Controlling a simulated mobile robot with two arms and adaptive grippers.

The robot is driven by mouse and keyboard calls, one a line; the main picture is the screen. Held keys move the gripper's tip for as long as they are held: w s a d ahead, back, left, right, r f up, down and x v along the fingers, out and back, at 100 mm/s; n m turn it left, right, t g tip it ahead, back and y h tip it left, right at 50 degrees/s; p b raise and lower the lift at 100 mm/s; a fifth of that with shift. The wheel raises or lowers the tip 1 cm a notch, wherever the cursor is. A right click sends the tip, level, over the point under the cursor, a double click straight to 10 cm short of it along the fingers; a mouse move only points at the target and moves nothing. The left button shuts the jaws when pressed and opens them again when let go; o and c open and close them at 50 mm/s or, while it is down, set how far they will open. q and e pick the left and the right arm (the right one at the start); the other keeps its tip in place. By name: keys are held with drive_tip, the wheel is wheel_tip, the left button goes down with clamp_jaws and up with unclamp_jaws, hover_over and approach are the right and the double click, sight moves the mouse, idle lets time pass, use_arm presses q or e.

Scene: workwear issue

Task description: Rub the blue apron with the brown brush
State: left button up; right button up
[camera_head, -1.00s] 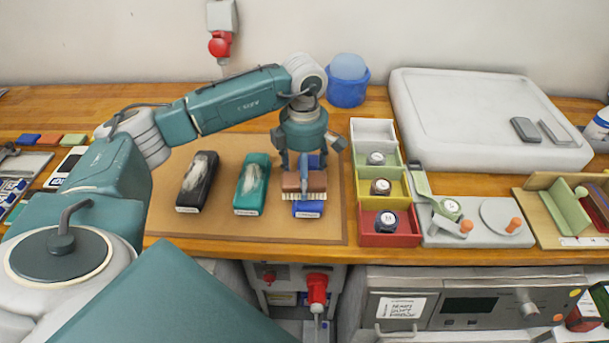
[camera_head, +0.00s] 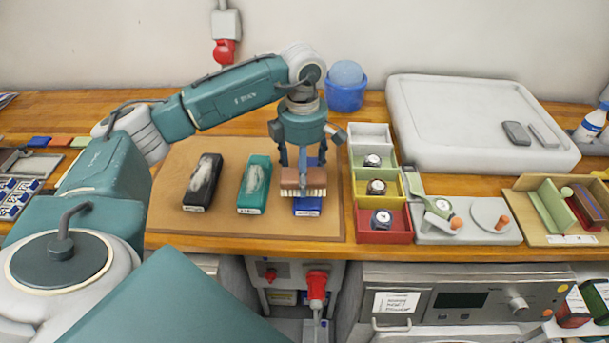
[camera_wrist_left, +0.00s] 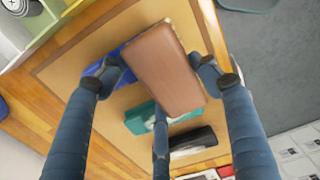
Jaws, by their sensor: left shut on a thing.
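The blue apron (camera_head: 307,208) is a folded blue bundle with a white label, lying on the brown mat at the right of a row of three. The brown brush (camera_head: 303,177) is over it, bristles down, and hides its middle. I cannot tell whether the bristles touch the cloth. My left gripper (camera_head: 303,163) is shut on the brush from above. In the left wrist view the brush's smooth brown back (camera_wrist_left: 163,70) lies between the fingers, with a bit of the blue apron (camera_wrist_left: 112,62) beside it. My right gripper is not in view.
Black (camera_head: 203,182) and teal (camera_head: 254,184) folded bundles with pale smudges lie to the left on the brown mat (camera_head: 225,226). Coloured bins (camera_head: 386,236) holding round items stand close on the right. A blue container (camera_head: 346,95) stands behind.

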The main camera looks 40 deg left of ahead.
use_arm(q)
drive_tip(key=shift+r+p, duration=0.5)
drive_tip(key=shift+r, duration=0.7)
